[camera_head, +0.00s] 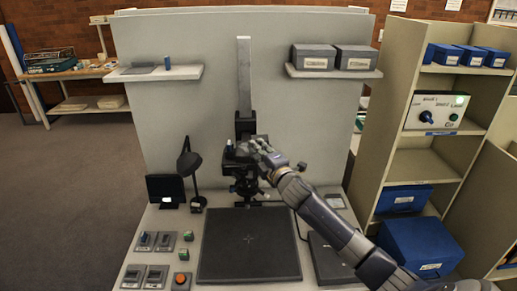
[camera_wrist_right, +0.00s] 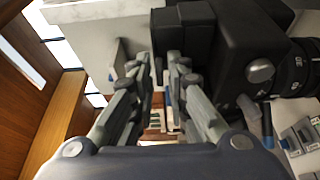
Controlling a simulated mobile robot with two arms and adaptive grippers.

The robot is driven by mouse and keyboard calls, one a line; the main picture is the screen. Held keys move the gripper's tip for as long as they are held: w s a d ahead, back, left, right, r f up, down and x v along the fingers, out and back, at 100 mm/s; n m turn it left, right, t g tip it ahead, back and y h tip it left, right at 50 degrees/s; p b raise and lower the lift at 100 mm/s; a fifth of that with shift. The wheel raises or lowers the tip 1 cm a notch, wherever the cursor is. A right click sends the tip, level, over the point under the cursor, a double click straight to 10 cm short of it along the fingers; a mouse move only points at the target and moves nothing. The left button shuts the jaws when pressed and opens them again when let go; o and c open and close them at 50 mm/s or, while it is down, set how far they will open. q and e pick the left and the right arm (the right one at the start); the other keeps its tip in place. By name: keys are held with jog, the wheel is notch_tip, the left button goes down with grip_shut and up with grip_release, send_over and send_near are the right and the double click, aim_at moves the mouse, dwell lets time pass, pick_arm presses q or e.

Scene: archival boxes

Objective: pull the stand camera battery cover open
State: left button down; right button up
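The stand camera (camera_head: 243,172) is black and hangs on the grey upright column above the copy stand's dark baseboard. In the right wrist view the camera (camera_wrist_right: 232,55) fills the upper right, with a silver knob and a ribbed lens. My right gripper (camera_head: 250,148) is at the camera in the head view and partly covers it. In the wrist view its fingertips (camera_wrist_right: 159,62) are parted with a gap between them, close beside a dark block on the camera's side. I cannot make out the battery cover for certain, nor whether the fingers touch the camera. My left gripper is in neither view.
The dark baseboard (camera_head: 247,247) lies below the camera. A small black monitor (camera_head: 165,190) and a dark lamp (camera_head: 189,165) stand left of the column. Switches and buttons (camera_head: 160,255) sit front left. A shelf unit (camera_head: 400,110) with blue boxes stands at the right.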

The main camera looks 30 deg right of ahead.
grip_shut()
jog(key=shift+f, duration=0.1)
